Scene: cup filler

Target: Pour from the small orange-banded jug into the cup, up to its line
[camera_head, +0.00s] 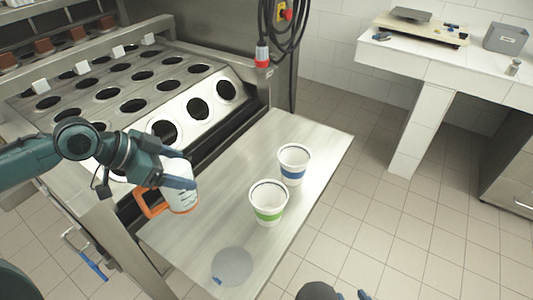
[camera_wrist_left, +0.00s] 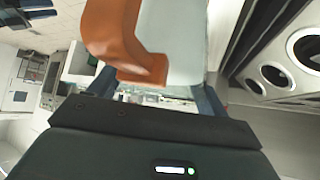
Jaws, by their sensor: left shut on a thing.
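The small jug (camera_head: 184,200) is white with an orange band and an orange handle. My left gripper (camera_head: 180,183) is shut on it, at the left side of the steel table. The jug also fills the top of the left wrist view (camera_wrist_left: 180,40), its orange handle near the camera; its contents are hidden. A white cup with a green band (camera_head: 268,204) stands upright on the table, right of the jug. A white cup with a blue band (camera_head: 293,164) stands behind it. Part of my right gripper (camera_head: 340,292) shows at the bottom edge; its jaws are unclear.
The steel table (camera_head: 185,240) is mostly bare, with a grey round disc (camera_head: 232,267) near its front. A machine with rows of round holes (camera_head: 110,92) borders it at the back left. A white bench (camera_head: 450,65) stands far right.

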